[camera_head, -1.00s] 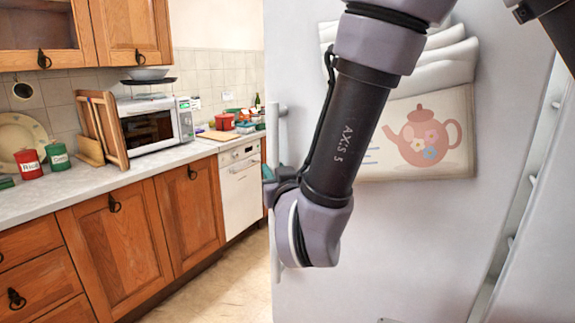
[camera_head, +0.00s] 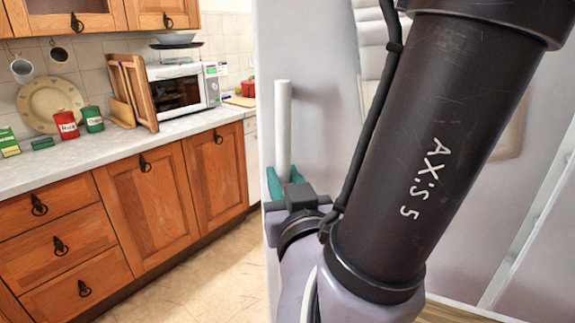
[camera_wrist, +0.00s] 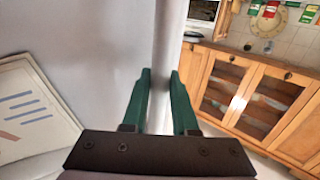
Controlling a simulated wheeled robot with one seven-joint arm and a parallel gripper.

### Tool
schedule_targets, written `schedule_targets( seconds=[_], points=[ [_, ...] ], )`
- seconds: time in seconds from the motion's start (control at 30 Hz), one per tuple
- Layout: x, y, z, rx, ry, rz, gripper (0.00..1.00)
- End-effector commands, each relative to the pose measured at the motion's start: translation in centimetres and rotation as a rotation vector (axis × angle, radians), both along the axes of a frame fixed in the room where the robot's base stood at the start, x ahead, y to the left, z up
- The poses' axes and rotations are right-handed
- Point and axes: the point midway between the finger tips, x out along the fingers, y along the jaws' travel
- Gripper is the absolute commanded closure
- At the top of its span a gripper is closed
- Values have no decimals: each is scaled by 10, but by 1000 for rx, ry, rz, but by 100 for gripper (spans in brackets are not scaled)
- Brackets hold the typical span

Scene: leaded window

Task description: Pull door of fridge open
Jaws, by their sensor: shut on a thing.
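The fridge door (camera_head: 325,120) is a pale grey panel filling the middle of the head view. Its white upright bar handle (camera_head: 283,120) is at the left edge. My gripper (camera_head: 285,188), with green fingers, is shut on the handle's lower part in the head view. My arm hides much of the door. In the wrist view my gripper (camera_wrist: 161,85) has one finger on each side of the pale handle (camera_wrist: 166,40). A printed sheet (camera_wrist: 35,110) on the door shows at the left. I cannot tell exactly how far the door stands open.
Wooden cabinets (camera_head: 150,215) under a pale counter (camera_head: 70,165) run along the left. A microwave (camera_head: 183,88), a plate (camera_head: 48,105), a red tin (camera_head: 66,125) and a green tin (camera_head: 93,119) stand on it. Bare floor (camera_head: 215,280) lies between cabinets and door.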

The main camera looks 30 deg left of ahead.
Motion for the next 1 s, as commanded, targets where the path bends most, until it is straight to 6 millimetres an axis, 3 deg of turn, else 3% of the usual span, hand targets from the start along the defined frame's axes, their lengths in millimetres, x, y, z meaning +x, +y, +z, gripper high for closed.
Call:
schedule_targets(
  seconds=[0.23,0.7,0.73,0.8,1.0],
  points=[
    [-12,-7,0,-1,-1,0,100],
    [-14,-9,0,1,0,-1,100],
    [-14,-8,0,1,0,-1,62],
    [-14,-8,0,1,0,-1,43],
    [-14,-8,0,1,0,-1,43]
  ],
)
